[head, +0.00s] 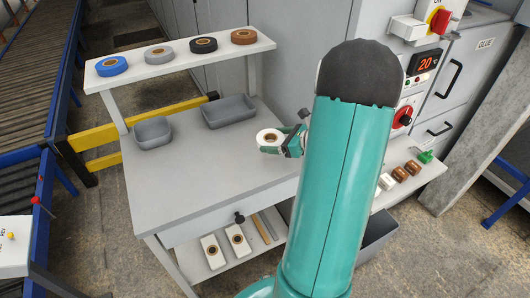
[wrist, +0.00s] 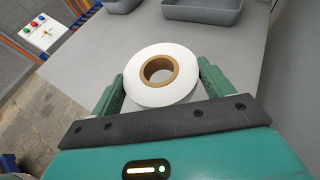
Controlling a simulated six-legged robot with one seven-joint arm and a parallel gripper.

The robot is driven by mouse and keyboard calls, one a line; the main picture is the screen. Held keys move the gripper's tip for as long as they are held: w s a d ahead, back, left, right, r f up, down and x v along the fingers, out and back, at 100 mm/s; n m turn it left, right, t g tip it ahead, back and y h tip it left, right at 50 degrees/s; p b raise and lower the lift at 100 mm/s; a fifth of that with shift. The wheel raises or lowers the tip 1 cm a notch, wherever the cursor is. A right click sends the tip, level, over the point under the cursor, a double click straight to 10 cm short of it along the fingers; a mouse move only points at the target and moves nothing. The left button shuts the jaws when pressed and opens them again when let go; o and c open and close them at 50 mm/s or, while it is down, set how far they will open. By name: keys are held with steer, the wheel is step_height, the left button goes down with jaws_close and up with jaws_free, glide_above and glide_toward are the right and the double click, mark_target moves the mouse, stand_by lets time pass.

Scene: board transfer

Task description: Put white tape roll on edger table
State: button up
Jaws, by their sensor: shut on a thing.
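The white tape roll (wrist: 150,63) has a brown core and sits between the two green fingers of my gripper (wrist: 160,88) in the wrist view. The gripper is shut on its sides. In the head view the roll (head: 270,135) is over the right part of the grey table top (head: 175,185), with my gripper (head: 272,145) around it. I cannot tell whether the roll touches the table top or is held a little above it. My arm hides the right part of the table.
A raised shelf (head: 180,62) at the back holds blue, grey, black and brown tape rolls. Two grey bins (head: 229,111) (head: 153,132) stand at the back of the table. The front left of the table top is clear. A machine with a red knob (head: 405,116) stands at the right.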

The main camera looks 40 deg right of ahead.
mark_target(266, 157)
steer(key=w+f, duration=0.1)
steer(key=w+a+f, duration=0.1)
steer(key=f, duration=0.1)
steer(key=shift+w+f, duration=0.25)
steer(key=shift+w, duration=0.15)
steer(key=shift+w+a+f, duration=0.15)
steer(key=shift+f, duration=1.55)
steer(key=shift+f, duration=0.15)
steer(key=o, duration=1)
